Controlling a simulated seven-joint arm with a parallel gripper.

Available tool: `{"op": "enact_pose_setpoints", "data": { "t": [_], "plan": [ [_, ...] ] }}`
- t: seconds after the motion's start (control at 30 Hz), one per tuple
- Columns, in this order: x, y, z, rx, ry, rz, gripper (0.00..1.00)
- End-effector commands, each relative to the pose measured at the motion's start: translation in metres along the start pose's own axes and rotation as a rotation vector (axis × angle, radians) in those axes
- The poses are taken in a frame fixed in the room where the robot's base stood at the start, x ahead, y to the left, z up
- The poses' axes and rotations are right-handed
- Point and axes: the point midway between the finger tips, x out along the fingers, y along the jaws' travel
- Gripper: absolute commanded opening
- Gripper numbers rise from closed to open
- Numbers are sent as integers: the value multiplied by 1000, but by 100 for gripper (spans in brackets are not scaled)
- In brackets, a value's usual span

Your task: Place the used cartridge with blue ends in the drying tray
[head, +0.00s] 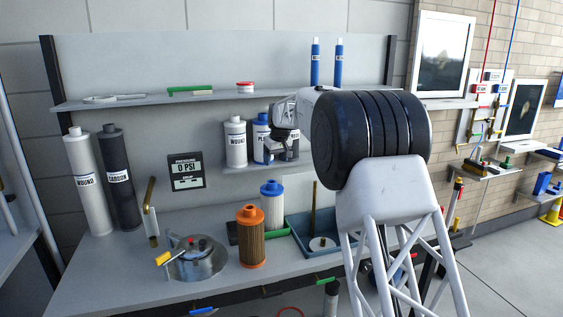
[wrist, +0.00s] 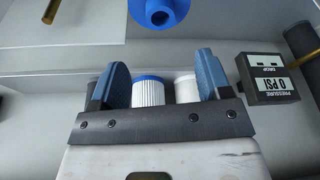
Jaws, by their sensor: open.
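A cartridge with a blue top end (head: 272,207) and a pale body stands upright on the bench, behind an orange-ended brown cartridge (head: 251,237). Its blue end seems to be the round blue cap (wrist: 157,11) at the top of the wrist view. A teal tray (head: 299,236), likely the drying tray, lies to its right with a brown post and a white disc. My gripper (head: 283,150) is open in front of the small shelf, above the bench. In the wrist view my gripper's blue fingers (wrist: 162,63) are apart, with no held object visible.
On the small shelf stand a white cartridge (head: 236,141), a blue-topped one (head: 261,128) and a dark one, partly hidden by my gripper. A pressure display (head: 187,171) hangs left. A metal housing (head: 198,258) stands front left on the bench. My arm hides the bench's right side.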

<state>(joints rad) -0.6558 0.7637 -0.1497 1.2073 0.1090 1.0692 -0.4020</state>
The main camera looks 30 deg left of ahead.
Motion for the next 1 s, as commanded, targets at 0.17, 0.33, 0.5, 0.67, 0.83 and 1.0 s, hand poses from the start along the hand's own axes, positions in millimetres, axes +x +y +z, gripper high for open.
{"op": "enact_pose_setpoints", "data": {
  "t": [0.17,0.33,0.5,0.67,0.83,1.0],
  "plan": [
    [0,0,0,0,0,0,71],
    [0,0,0,0,0,0,71],
    [-6,4,6,8,0,2,71],
    [-24,15,23,31,-1,9,71],
    [-55,34,56,76,-3,21,71],
    [-89,52,98,128,-7,35,71]
  ]
}}
